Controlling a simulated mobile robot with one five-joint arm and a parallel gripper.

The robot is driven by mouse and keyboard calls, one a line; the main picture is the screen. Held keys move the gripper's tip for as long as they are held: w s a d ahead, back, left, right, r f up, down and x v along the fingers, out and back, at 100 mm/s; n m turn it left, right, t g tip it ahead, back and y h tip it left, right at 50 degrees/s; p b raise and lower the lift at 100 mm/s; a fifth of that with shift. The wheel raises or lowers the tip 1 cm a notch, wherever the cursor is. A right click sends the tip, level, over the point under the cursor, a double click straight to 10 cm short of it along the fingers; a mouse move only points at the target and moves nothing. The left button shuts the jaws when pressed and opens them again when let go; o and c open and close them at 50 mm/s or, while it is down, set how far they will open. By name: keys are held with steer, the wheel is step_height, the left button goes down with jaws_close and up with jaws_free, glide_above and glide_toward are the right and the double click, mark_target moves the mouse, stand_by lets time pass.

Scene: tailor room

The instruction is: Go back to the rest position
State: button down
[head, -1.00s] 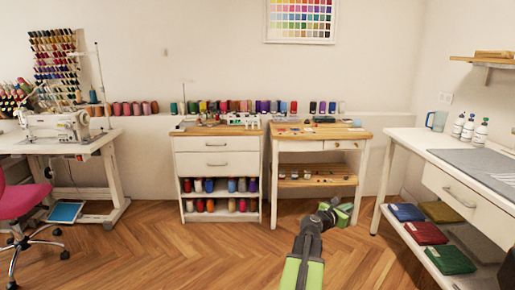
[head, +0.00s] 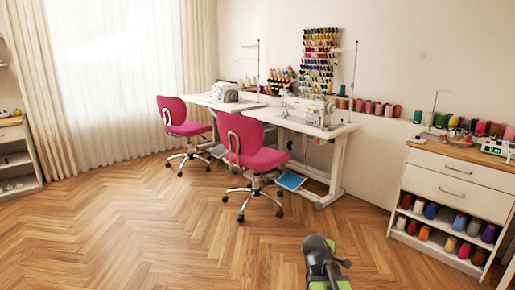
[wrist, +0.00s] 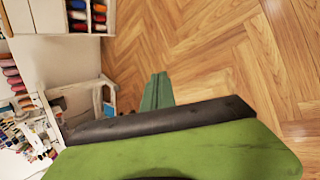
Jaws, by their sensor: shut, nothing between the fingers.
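My gripper (head: 332,246) shows at the bottom of the head view, right of centre, low in front of the wooden floor. My arm is folded, green and black, and cut off by the lower edge. In the wrist view my gripper (wrist: 157,92) shows green fingers close together with nothing between them. A dark bar and a wide green part of my own arm fill the lower part of that view.
Two pink chairs (head: 254,150) (head: 178,118) stand before the sewing tables (head: 300,122). A white drawer cabinet (head: 455,185) with thread spools stands at right. A curtain (head: 115,75) hangs at left. The herringbone floor (head: 150,235) at front left is clear.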

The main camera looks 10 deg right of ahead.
steer(key=s+a+f+m+g+y, duration=0.3)
steer(key=s+a+m, duration=0.3)
steer(key=a, duration=0.4)
steer(key=s+a+f+m+g+y, duration=0.25)
steer(key=s+a+m, duration=0.3)
steer(key=a, duration=0.45)
step_height(320, 180, up, 28)
steer(key=p, duration=2.8)
steer(key=shift+w+d+y, duration=0.25)
steer(key=shift+d+y, duration=0.05)
steer(key=shift+y, duration=0.05)
steer(key=shift+f+m+t, duration=0.1)
steer(key=shift+m+t, duration=0.15)
